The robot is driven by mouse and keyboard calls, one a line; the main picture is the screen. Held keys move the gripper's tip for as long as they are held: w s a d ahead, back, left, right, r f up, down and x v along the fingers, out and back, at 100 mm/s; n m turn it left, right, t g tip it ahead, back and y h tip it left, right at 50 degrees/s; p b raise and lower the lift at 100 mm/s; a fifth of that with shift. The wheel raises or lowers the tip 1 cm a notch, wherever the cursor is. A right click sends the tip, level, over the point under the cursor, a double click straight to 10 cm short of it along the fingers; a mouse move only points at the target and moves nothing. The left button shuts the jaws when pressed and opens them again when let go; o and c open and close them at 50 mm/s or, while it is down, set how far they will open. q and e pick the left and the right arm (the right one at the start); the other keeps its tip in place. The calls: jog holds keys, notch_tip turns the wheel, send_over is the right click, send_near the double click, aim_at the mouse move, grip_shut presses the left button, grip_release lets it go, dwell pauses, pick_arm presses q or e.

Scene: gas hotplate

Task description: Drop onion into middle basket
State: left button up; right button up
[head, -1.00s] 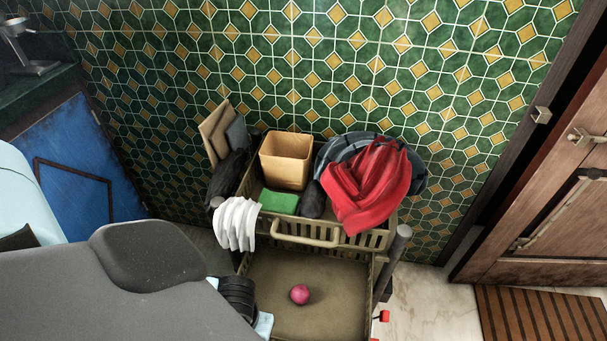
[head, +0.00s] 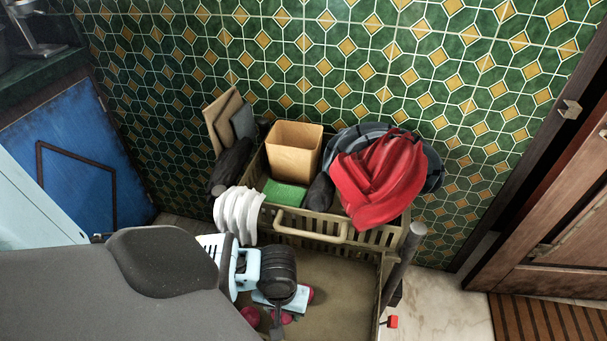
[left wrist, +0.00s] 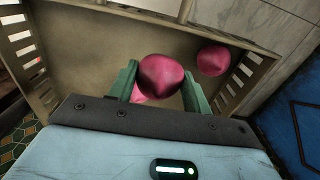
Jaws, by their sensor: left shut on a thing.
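My left gripper (head: 284,308) reaches over the middle basket (head: 345,275), a tan basket with slatted walls, seen from above. In the left wrist view, the green fingers of my left gripper (left wrist: 162,92) are shut on a pink-red onion (left wrist: 161,80). The onion is over the basket floor (left wrist: 85,50); its height above it is hard to tell. A second onion (left wrist: 212,60) lies in the basket to the right, and it also shows in the head view (head: 250,316). Another pink onion (left wrist: 138,96) is mostly hidden behind the held one. My right gripper is out of view.
A dark post (head: 402,265) stands at the right corner. A tiled wall is behind, and a blue cabinet (head: 70,160) is at left.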

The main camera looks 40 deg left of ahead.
pick_arm(q)
jog(key=w, duration=0.1)
jog(key=w+b, duration=0.1)
jog(key=w, duration=0.2)
jog(key=shift+w+d+f, duration=0.25)
jog(key=shift+w+f, duration=0.05)
jog(key=shift+w, duration=0.05)
jog(key=shift+w+b, duration=0.3)
jog(key=shift+w, duration=0.05)
jog(key=shift+f+b, duration=1.1)
jog(key=shift+f, duration=0.75)
jog(key=shift+r, duration=0.15)
jog(key=shift+f, duration=0.25)
jog(key=o, duration=1)
